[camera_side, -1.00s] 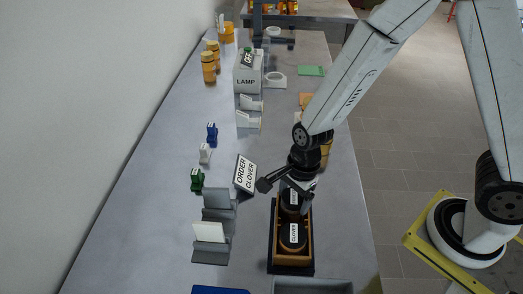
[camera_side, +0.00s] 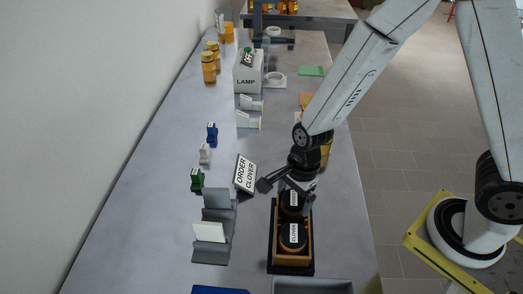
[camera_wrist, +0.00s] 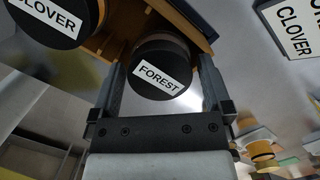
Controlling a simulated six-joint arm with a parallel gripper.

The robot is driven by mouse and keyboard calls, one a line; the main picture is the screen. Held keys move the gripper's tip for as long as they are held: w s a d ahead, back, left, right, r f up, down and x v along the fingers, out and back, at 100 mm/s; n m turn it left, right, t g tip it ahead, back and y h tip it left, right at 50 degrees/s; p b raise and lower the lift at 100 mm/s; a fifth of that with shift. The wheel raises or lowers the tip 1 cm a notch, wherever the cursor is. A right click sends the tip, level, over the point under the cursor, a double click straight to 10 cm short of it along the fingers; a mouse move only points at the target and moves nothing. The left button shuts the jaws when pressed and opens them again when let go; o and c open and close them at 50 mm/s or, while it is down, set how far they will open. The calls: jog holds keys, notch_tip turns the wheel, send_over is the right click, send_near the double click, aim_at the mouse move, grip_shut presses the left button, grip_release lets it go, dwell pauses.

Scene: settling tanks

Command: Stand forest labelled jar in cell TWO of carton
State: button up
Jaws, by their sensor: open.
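The brown carton (camera_side: 308,245) stands on a dark base near the front of the bench. A black-lidded jar labelled CLOVER (camera_side: 293,236) is in its near cell, and shows at the upper left of the wrist view (camera_wrist: 52,22). The black-lidded jar labelled FOREST (camera_wrist: 160,75) is in the cell beyond it; its lid shows partly below my gripper in the side view (camera_side: 291,198). My gripper (camera_wrist: 162,68) is open, with one finger on each side of the FOREST jar. Cell numbers are not visible, and the jar's lower part is hidden.
An ORDER CLOVER sign (camera_side: 245,174) stands left of the carton. Grey holders (camera_side: 217,225) are at the left, and a grey tray (camera_side: 313,286) is at the front edge. Small coloured pieces and a LAMP box (camera_side: 247,75) stand farther back.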

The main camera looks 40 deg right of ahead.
notch_tip(320, 180, up, 12)
jog(key=d, duration=0.1)
jog(key=shift+d, duration=0.4)
dwell(0.4)
jog(key=shift+f, duration=0.1)
dwell(0.5)
jog(key=s+d+f+n+t+h, duration=0.1)
jog(key=s+d+f+n+t, duration=0.1)
jog(key=d+n, duration=0.8)
jog(key=n, duration=0.8)
jog(key=shift+d+t+h, duration=0.3)
